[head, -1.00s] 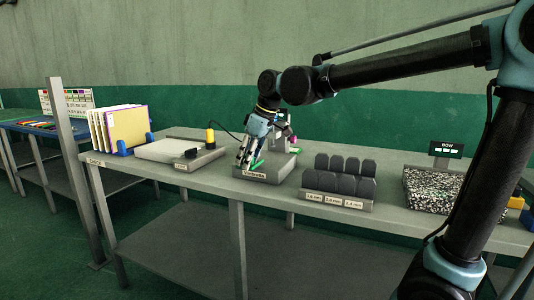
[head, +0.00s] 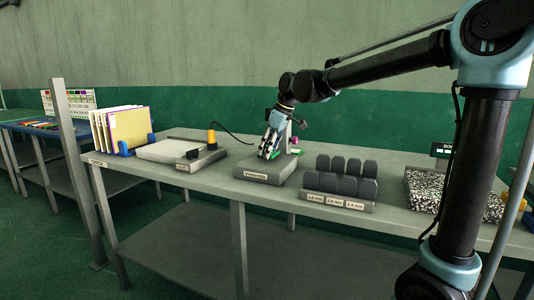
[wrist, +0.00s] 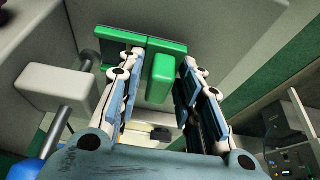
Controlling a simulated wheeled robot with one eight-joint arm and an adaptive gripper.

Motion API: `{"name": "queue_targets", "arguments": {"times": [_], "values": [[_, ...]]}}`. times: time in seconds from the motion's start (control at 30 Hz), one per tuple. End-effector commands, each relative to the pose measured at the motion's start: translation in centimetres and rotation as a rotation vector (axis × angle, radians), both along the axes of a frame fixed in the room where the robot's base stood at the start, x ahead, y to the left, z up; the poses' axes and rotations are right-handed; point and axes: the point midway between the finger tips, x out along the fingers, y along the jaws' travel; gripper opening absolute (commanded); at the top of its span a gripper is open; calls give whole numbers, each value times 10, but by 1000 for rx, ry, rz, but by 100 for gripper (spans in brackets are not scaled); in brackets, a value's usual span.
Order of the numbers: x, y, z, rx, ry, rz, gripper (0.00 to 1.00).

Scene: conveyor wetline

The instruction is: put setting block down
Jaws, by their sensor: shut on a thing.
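The setting block is green, with a flat plate and a raised grip. It shows between the finger pads in the wrist view (wrist: 160,80) and as a small green patch at the fingertips in the head view (head: 274,154). My gripper (head: 267,155), also in the wrist view (wrist: 161,65), is shut on the setting block and points down over a grey labelled stand (head: 285,172) on the bench. The fingers hide part of the block. I cannot tell whether the block touches the stand.
Left of the stand are a white pad with a yellow-topped post (head: 211,137) and a rack of folders (head: 127,128). Right of it is a rack of dark grey blocks (head: 340,183), then a speckled tray (head: 426,190). Bare bench (head: 225,177) lies between the pad and stand.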

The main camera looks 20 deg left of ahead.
Motion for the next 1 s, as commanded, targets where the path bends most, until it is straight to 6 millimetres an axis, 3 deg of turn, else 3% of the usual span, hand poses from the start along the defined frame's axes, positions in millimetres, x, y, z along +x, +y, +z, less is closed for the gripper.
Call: {"name": "queue_targets", "arguments": {"times": [0.1, 0.4, 0.43, 0.5, 0.53, 1.0], "values": [[-3, 0, -11, 0, 1, 3, 6], [-4, 1, -13, 0, 1, 4, 6], [-4, 1, -13, 0, 1, 4, 35], [-4, 1, -13, 0, 0, 4, 51], [-4, 1, -13, 0, 0, 4, 53], [-5, -2, -4, 0, 0, 4, 53]]}}
